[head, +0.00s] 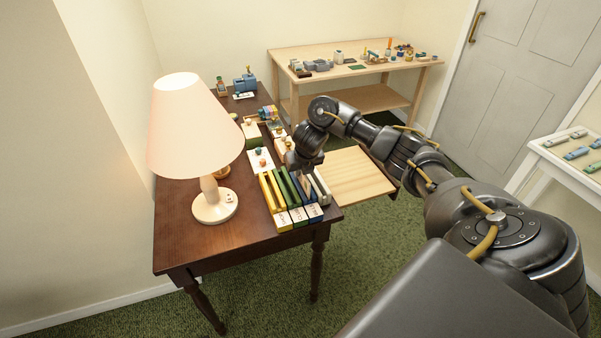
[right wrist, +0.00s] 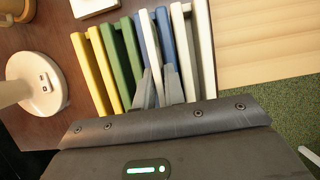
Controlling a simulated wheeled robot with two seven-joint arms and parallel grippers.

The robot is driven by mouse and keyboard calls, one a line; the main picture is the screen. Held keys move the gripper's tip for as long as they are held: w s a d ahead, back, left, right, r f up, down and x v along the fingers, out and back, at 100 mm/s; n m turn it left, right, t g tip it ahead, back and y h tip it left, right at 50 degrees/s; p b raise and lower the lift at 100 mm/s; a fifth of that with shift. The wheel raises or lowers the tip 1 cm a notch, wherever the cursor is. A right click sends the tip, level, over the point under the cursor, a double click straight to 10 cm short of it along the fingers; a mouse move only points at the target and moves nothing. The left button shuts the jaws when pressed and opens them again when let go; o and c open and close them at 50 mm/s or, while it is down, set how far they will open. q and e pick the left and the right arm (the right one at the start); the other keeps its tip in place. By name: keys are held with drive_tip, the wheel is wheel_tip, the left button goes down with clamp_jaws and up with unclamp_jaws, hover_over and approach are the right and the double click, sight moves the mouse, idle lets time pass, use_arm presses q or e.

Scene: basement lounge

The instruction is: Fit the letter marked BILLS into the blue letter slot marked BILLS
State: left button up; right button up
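A row of upright coloured slots stands at the front right of the dark table: yellow (head: 271,190), green (head: 289,189) and blue (right wrist: 167,42), with white pieces (right wrist: 203,45) at the right end. White labels (head: 314,212) face the front; their words are too small to read surely. My right gripper (right wrist: 159,74) points down over the blue part of the row. Its two fingers stand a little apart, with pale and blue edges between or just beyond them. I cannot pick out the BILLS letter. My left gripper is out of view.
A lamp (head: 213,205) stands left of the slots on the dark table (head: 180,225). A bare light wooden board (head: 352,177) lies right of the slots. Small items and white cards (head: 261,160) stand behind. A light workbench (head: 350,70) is at the back wall.

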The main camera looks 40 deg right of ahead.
drive_tip(key=o, duration=0.3)
drive_tip(key=shift+r, duration=0.15)
drive_tip(key=p+v, duration=0.6)
drive_tip(key=v, duration=0.4)
drive_tip(key=shift+r, duration=0.2)
drive_tip(key=shift+s+a+r, duration=0.15)
drive_tip(key=shift+s+r, duration=0.25)
drive_tip(key=shift+r, duration=0.2)
drive_tip(key=shift+a+f, duration=0.1)
